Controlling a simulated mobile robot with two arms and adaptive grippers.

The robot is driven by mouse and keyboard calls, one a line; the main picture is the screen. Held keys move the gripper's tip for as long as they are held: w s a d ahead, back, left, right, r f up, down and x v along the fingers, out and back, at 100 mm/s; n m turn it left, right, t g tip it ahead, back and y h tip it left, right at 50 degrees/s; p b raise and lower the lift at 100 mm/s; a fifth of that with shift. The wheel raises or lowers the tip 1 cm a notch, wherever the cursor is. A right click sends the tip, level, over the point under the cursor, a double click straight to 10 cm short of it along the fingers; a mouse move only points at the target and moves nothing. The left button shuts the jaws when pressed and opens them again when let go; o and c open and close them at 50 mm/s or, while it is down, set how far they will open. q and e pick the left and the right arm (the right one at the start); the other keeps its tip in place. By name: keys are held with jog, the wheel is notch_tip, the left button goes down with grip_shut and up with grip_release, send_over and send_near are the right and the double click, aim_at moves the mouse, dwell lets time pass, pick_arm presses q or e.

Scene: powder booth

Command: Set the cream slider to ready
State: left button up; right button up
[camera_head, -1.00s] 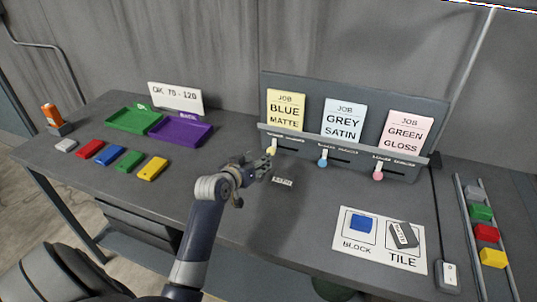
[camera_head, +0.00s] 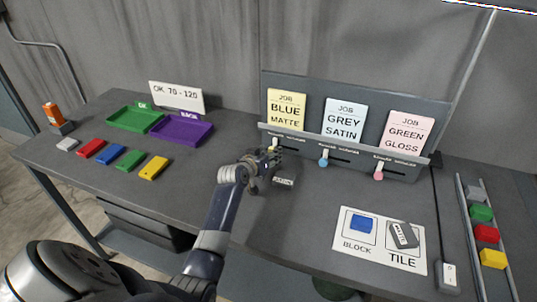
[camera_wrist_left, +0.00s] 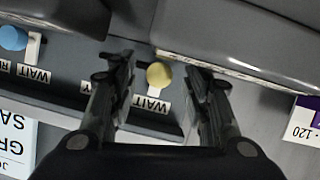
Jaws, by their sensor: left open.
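The cream slider's round knob (camera_wrist_left: 159,74) shows in the left wrist view between the two fingers of my left gripper (camera_head: 268,154), with a gap on each side. It sits beside a WAIT label (camera_wrist_left: 150,104). In the head view the gripper hides most of this knob, under the BLUE MATTE card (camera_head: 287,109). The left gripper is open and holds nothing. The grey slider panel (camera_head: 445,100) stands at the back of the bench. The READY label for the cream slider is not readable. My right gripper is not in view.
Beside it are the blue slider knob (camera_head: 323,162) and the pink slider knob (camera_head: 379,175). The green tray (camera_head: 125,122) and purple tray (camera_head: 192,139) are to the left.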

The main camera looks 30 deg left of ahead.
pick_arm(q)
jog(key=c, duration=0.4)
grip_shut()
jog(key=d+p, duration=0.1)
jog(key=d, duration=0.1)
jog(key=w+d+p, duration=0.1)
jog(key=d, duration=0.4)
jog(key=shift+w+r+p, duration=0.1)
jog(key=shift+w+p, duration=0.2)
jog(key=shift+p, duration=0.1)
jog(key=shift+d, duration=0.25)
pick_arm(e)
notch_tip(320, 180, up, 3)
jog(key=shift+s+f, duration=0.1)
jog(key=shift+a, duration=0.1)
pick_arm(q)
jog(key=shift+o, duration=0.6)
grip_release()
jog(key=shift+o, duration=1.4)
jog(key=shift+w+d, duration=0.15)
